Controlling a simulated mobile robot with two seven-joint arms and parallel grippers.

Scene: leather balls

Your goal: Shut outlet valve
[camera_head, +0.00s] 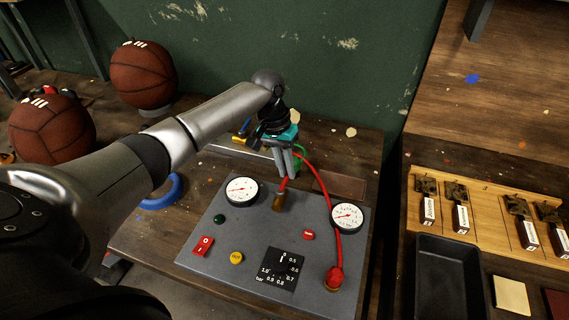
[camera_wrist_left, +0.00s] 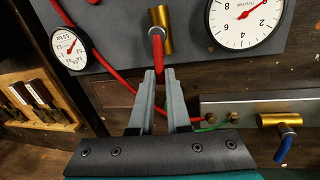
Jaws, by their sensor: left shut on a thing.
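A brass valve with a red lever (camera_wrist_left: 158,48) stands at the back edge of the grey panel (camera_head: 231,260); its brass body (camera_head: 279,201) also shows in the head view. My left gripper (camera_head: 290,172) reaches down over it from the back. In the left wrist view its two grey fingers (camera_wrist_left: 159,76) are shut on the red lever, one on each side, with the brass body just beyond the tips. A second brass valve (camera_wrist_left: 279,121) with a blue lever (camera_wrist_left: 284,149) is at the right of that view. I cannot read which valve is labelled outlet. My right gripper is out of view.
Two dial gauges (camera_head: 241,190) (camera_head: 346,217) flank the valve. A red hose (camera_head: 328,185) arches beside the gripper to a red fitting (camera_head: 334,277). Leather balls (camera_head: 143,76) sit at the left. A black tray (camera_head: 446,280) lies at the right.

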